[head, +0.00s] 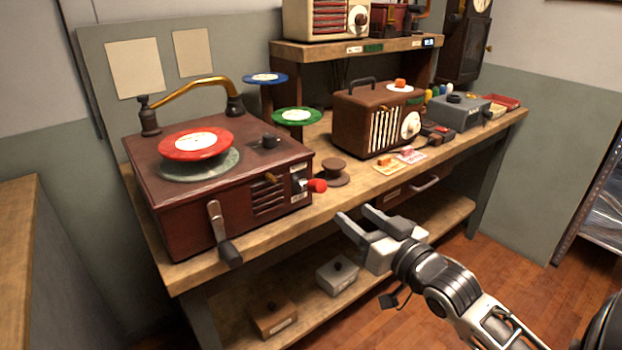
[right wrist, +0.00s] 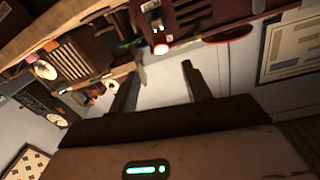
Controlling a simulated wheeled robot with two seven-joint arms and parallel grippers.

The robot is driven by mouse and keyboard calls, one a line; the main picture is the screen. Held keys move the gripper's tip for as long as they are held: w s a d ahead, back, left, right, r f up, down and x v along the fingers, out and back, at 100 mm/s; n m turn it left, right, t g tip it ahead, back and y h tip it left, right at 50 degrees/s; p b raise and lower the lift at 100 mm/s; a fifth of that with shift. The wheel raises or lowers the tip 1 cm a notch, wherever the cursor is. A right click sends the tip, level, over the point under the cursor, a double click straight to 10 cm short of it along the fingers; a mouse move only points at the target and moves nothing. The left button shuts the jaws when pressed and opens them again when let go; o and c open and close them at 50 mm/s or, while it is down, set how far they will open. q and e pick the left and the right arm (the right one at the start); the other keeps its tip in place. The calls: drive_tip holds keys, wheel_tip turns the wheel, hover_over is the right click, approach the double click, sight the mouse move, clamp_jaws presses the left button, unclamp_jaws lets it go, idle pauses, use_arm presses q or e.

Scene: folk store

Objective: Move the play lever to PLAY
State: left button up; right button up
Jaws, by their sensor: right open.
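The record player (head: 225,225) is a dark red wooden box on the workbench, with a red record (head: 196,143) over its platter. A short lever with a red knob (head: 317,185) sticks out at its right front corner, beside small white labels I cannot read; it looks like the play lever. The red knob (right wrist: 160,48) also shows in the right wrist view, beyond the fingertips. My right gripper (head: 354,217) is open and empty, in front of the bench edge, right of and below the knob, apart from it. My left gripper is not in view.
A crank (head: 218,228) hangs on the player's front. A dark spool (head: 335,172) stands just right of the knob. A brown radio (head: 376,122), cards (head: 393,166) and a grey box (head: 458,112) stand farther right.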

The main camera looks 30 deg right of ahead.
sight(312, 183)
drive_tip(key=w, duration=1.5)
drive_tip(key=shift+a+f+p, duration=0.1)
drive_tip(key=shift+a+p, duration=0.15)
drive_tip(key=shift+p, duration=0.15)
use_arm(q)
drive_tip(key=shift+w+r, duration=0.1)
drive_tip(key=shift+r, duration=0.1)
